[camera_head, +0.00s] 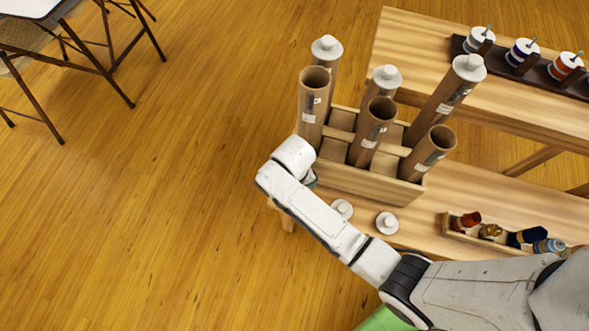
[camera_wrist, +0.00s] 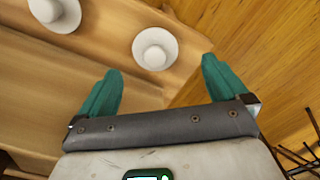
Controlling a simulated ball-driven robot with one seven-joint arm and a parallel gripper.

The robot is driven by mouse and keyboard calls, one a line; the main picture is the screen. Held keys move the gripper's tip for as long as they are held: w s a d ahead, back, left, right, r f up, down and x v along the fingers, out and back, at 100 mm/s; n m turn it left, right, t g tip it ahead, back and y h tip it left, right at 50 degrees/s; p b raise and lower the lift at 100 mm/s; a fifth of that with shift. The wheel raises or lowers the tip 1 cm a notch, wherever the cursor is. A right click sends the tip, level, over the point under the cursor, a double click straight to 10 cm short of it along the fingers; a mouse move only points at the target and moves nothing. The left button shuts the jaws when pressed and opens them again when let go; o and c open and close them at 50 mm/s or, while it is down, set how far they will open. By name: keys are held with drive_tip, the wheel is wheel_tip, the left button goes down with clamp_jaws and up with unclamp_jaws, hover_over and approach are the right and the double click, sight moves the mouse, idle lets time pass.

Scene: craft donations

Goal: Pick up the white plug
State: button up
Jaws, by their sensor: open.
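Two loose white plugs lie on the light wooden bench in front of the tube crate. The left plug (camera_head: 342,208) is partly behind my arm; the right plug (camera_head: 387,222) is close by. In the wrist view one plug (camera_wrist: 155,48) lies beyond and between my open teal fingertips, nearer the bench's end. The other plug (camera_wrist: 60,14) is at the top left, outside the fingers. My gripper (camera_wrist: 160,68) is open and empty, apart from both plugs. In the head view my wrist hides most of it. Three more white plugs cap the back row of cardboard tubes.
The wooden crate (camera_head: 370,184) holds several tubes; the front tubes, such as the left one (camera_head: 313,98), are open-topped. A small tray (camera_head: 458,236) of thread spools lies at the right. A higher table (camera_head: 415,45) carries a spool rack. Floor is open at the left.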

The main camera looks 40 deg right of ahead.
drive_tip(key=shift+s+d+f+b, duration=0.1)
drive_tip(key=shift+f+b, duration=0.1)
drive_tip(key=shift+f, duration=0.9)
drive_tip(key=shift+w+d+f+b, duration=0.15)
drive_tip(key=shift+f+b, duration=0.1)
drive_tip(key=shift+f, duration=0.9)
drive_tip(key=shift+s+d+f+b, duration=0.1)
drive_tip(key=shift+s+f+b, duration=0.1)
drive_tip(key=shift+f, duration=0.9)
drive_tip(key=shift+c, duration=0.3)
drive_tip(key=c, duration=1)
drive_tip(key=shift+r, duration=0.1)
